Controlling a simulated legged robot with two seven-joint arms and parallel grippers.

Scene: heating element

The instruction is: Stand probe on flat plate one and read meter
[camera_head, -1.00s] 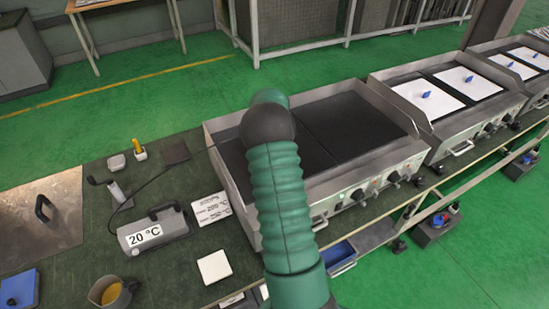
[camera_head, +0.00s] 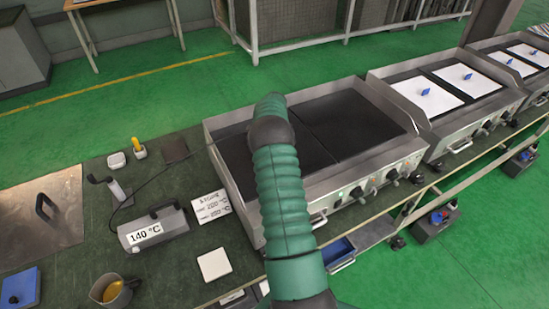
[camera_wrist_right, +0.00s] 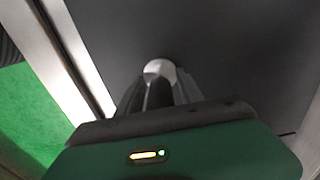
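The nearest griddle has two dark flat plates, a left one (camera_head: 236,160) and a right one (camera_head: 350,121). My right arm reaches over the left plate and hides its gripper in the head view. In the right wrist view my right gripper (camera_wrist_right: 158,92) points down at a dark plate (camera_wrist_right: 230,50). Its fingers are around a dark shaft with a pale round end (camera_wrist_right: 159,68), seemingly the probe; whether that end touches the plate cannot be told. The meter (camera_head: 152,228) stands on the dark bench and reads 140 °C. My left gripper is not in view.
A card (camera_head: 211,206) lies beside the meter. A white stand with a black handle (camera_head: 112,188), a yellow-topped item (camera_head: 138,148), a white tile (camera_head: 214,264) and a jug (camera_head: 110,291) stand around it. A second griddle (camera_head: 440,92) with white sheets stands right.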

